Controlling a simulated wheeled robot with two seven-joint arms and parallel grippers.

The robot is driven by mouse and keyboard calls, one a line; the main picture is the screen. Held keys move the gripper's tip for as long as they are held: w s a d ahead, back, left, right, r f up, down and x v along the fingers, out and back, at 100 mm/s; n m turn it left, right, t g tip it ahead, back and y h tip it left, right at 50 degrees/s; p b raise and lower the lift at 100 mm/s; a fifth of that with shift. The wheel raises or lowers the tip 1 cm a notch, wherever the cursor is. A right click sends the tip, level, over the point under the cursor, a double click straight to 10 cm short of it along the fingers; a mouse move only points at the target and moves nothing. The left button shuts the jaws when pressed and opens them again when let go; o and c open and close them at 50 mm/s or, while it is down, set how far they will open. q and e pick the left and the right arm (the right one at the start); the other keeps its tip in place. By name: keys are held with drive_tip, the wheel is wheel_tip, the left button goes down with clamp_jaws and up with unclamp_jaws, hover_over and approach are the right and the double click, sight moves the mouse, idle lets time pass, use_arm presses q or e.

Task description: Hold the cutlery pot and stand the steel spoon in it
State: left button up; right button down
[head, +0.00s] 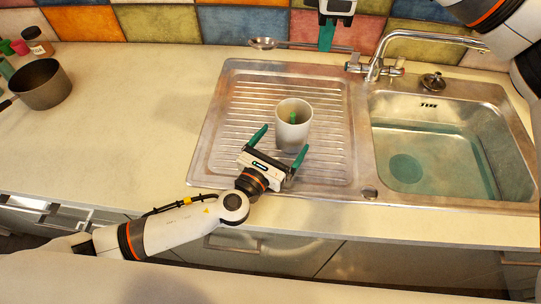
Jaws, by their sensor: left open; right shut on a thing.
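The cutlery pot (293,136), a pale grey cup, stands upright on the ribbed steel drainer. A small green thing (292,118) shows inside its mouth; I cannot tell what it is. My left gripper (286,137) is open on the near side of the pot, with one green finger to its left and one to its right, both seemingly apart from it. My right gripper (326,46) is at the top, shut on the steel spoon (290,44). The spoon lies roughly level across the fingers, its bowl at the left, beyond the pot.
The steel drainer (229,110) joins a sink basin (430,150) at the right. A tap (376,65) stands behind it. A dark saucepan (42,88) and small jars (37,43) are at the far left. The counter between saucepan and drainer is clear.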

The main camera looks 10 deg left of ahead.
use_arm(q)
drive_tip(key=x, duration=0.5)
drive_tip(key=shift+w+d, duration=0.15)
drive_tip(key=shift+w, duration=0.15)
drive_tip(key=shift+c, duration=0.4)
drive_tip(key=c, duration=1)
use_arm(e)
drive_tip(key=shift+r, duration=0.1)
wheel_tip(320, 180, up, 6)
drive_tip(key=shift+r, duration=0.2)
drive_tip(key=s+d, duration=0.6)
drive_tip(key=d, duration=0.6)
drive_tip(key=shift+r, duration=0.2)
